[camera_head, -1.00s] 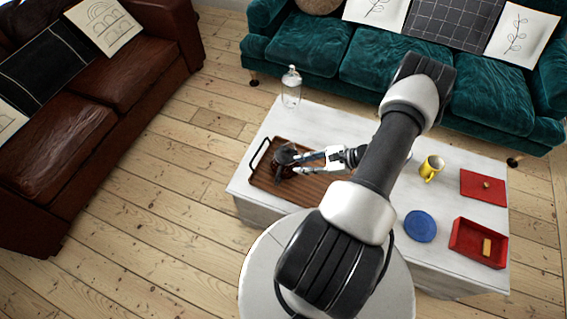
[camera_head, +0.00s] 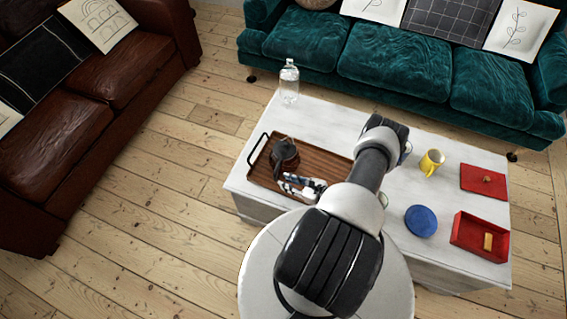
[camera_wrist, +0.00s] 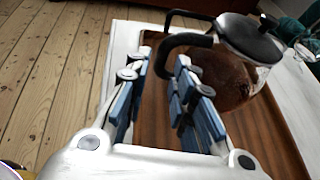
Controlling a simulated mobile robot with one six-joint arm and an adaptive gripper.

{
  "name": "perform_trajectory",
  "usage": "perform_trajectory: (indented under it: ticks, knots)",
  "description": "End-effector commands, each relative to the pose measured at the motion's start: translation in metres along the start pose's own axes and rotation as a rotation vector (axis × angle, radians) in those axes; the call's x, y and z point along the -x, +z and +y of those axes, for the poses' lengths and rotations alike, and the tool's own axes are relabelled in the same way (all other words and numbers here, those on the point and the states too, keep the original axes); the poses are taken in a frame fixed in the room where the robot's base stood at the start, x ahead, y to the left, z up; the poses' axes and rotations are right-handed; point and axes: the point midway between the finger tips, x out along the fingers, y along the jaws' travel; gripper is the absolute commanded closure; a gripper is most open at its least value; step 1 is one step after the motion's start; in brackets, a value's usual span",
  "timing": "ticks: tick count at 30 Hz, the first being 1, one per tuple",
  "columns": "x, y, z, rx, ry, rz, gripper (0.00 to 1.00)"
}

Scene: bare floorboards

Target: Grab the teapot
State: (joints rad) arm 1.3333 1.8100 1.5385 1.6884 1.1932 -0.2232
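The teapot (camera_head: 285,150) is a dark glass pot with a black lid, standing on the left part of a brown wooden tray (camera_head: 325,161). In the wrist view the teapot (camera_wrist: 235,82) is ahead and to the right, and its black curved handle (camera_wrist: 184,43) reaches back toward my fingers. My gripper (camera_wrist: 163,62) is open, with the lower end of the handle at the gap between its fingertips. I cannot tell whether a finger touches the handle. In the head view my gripper (camera_head: 288,180) is low over the tray on the near side of the teapot.
The tray is on a white table (camera_head: 330,120). A clear bottle (camera_head: 289,84) stands at its far left corner. A yellow mug (camera_head: 431,162), blue plate (camera_head: 420,221), red lid (camera_head: 484,180) and red box (camera_head: 465,232) are to the right. Sofas stand left and behind.

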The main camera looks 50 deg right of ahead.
Motion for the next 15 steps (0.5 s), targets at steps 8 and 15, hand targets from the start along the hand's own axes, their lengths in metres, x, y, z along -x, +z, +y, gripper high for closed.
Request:
perform_trajectory:
  ticks: [8,15]
  knots:
    - [-0.024,0.000,0.000,0.000,0.002,-0.001,0.77]
    - [-0.059,-0.001,-0.001,0.003,0.003,0.000,0.77]
